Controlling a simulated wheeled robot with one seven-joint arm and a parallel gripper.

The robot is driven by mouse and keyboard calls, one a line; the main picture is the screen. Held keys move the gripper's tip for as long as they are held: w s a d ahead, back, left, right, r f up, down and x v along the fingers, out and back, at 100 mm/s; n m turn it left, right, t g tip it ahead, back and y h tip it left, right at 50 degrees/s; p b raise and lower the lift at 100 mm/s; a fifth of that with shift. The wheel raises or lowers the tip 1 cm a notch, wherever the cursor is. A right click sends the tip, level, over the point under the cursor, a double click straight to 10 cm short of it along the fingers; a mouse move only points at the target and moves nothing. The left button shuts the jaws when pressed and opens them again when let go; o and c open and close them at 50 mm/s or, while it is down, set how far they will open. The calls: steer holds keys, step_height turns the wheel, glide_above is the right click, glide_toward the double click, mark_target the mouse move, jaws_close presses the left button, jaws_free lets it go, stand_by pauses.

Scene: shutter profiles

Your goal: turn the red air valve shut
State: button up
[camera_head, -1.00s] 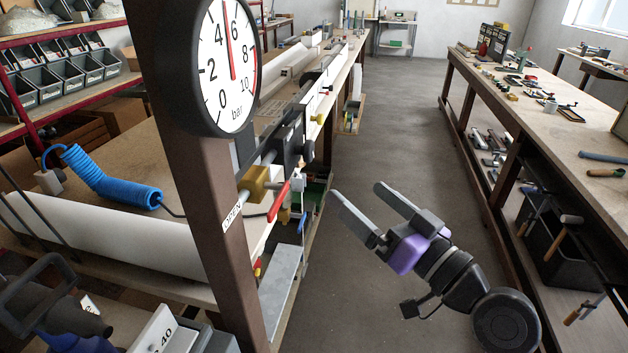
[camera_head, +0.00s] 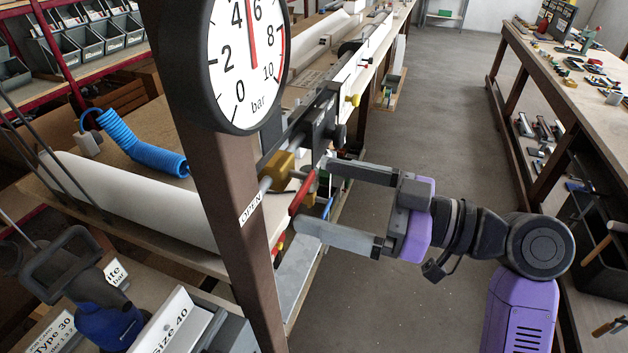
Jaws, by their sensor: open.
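The red valve handle (camera_head: 302,193) sticks out from a brass valve body (camera_head: 283,168) on the brown post, beside a label reading OPEN (camera_head: 251,208). The round pressure gauge (camera_head: 247,62) sits above it, its needle pointing near 5 to 6 bar. My gripper (camera_head: 312,196) is open and reaches in from the right. Its two long grey fingers appear on either side of the red handle's outer part, one above and one below in the picture. I cannot tell whether either finger touches the handle.
The brown post (camera_head: 240,225) stands close to the left of the fingertips. A workbench with white profiles (camera_head: 125,200) and a blue coiled hose (camera_head: 140,145) lies behind it. The aisle floor (camera_head: 425,120) is clear; another bench (camera_head: 560,75) stands at right.

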steer(key=shift+p+x, duration=0.3)
steer(key=shift+x, duration=1.15)
steer(key=c, duration=2.1)
steer(key=shift+o, duration=0.2)
